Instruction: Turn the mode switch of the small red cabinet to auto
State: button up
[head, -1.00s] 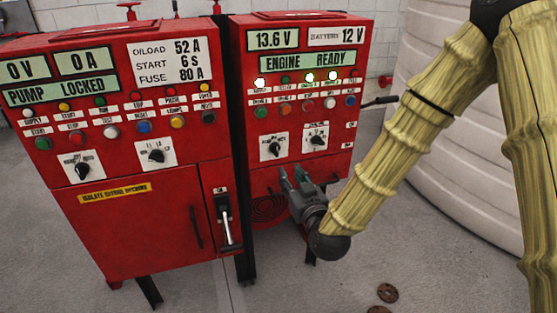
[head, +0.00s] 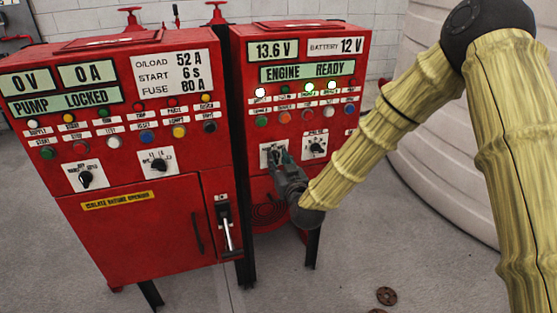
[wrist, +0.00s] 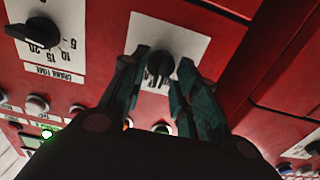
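The small red cabinet (head: 345,95) stands right of the larger one. Its mode switch is a black knob on a white plate (head: 265,149), mostly hidden behind my gripper (head: 279,158) in the head view. In the wrist view the black mode knob (wrist: 160,67) shows on its plate between the two teal fingers of my gripper (wrist: 160,80). The fingers are open, one on each side of the knob, with visible gaps. I cannot tell how deep they reach around it. The plate's position labels are not readable.
A second black knob, the crank time switch (head: 315,147), sits close to the right; it is at upper left in the wrist view (wrist: 36,33). Buttons and lit lamps lie above. The larger red cabinet (head: 130,230) stands close on the left. A pale ribbed tank (head: 430,130) is behind my arm.

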jog(key=shift+w, duration=0.1)
grip_shut()
jog(key=shift+f+m+b, duration=0.1)
jog(key=shift+m+b, duration=0.2)
jog(key=m+b, duration=0.6)
jog(key=m, duration=0.2)
jog(key=shift+d, duration=0.15)
jog(key=shift+m, duration=0.3)
dwell(0.5)
grip_release()
